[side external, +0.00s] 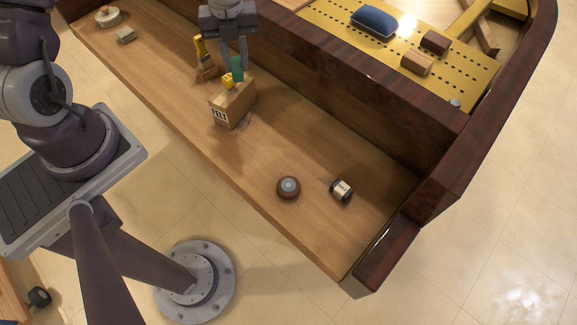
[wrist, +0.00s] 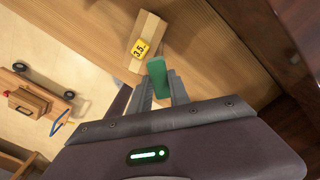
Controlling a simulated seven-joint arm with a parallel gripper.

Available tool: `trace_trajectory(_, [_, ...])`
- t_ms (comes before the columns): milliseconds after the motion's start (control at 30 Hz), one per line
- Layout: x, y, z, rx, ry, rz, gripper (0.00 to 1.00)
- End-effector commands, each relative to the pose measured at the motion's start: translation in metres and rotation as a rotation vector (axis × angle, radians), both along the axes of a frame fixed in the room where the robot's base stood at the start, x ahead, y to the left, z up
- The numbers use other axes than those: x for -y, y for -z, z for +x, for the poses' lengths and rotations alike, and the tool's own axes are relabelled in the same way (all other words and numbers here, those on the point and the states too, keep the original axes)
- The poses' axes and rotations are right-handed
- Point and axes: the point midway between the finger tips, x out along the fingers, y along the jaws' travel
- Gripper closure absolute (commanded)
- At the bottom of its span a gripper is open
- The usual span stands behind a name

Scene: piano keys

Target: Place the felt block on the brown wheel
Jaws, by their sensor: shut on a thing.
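My gripper (wrist: 161,88) is shut on a green block (wrist: 157,76), which looks like the felt block. In the side external view my gripper (side external: 237,66) holds the green block (side external: 237,72) just above or behind a wooden box; I cannot tell whether they touch. The brown wheel (side external: 288,187) is a small round brown piece with a grey centre. It lies flat on the wooden shelf, apart from my gripper, nearer the shelf's right end. Nothing is seen on top of it. It is not visible in the wrist view.
The wooden box (side external: 234,103) with a yellow tag stands between my gripper and the wheel. A small dark cylinder with a white label (side external: 341,190) lies right of the wheel. A raised dark wooden wall (side external: 350,105) runs behind the shelf (side external: 190,120). The shelf around the wheel is mostly clear.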

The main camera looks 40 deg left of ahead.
Motion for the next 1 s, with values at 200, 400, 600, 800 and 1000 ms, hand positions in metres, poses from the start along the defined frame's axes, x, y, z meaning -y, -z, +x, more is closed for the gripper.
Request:
trace_trajectory(200, [0.132,0.0,-0.022,0.001,0.477,0.0,1.0])
trace_trajectory(400, [0.194,-0.001,-0.052,0.005,0.725,0.0,1.0])
trace_trajectory(600, [0.227,-0.001,-0.074,0.006,0.866,-0.001,1.0])
trace_trajectory(800, [0.231,0.024,-0.078,0.004,0.888,-0.001,1.0])
trace_trajectory(1000, [0.23,0.051,-0.078,0.004,0.885,-0.001,1.0])
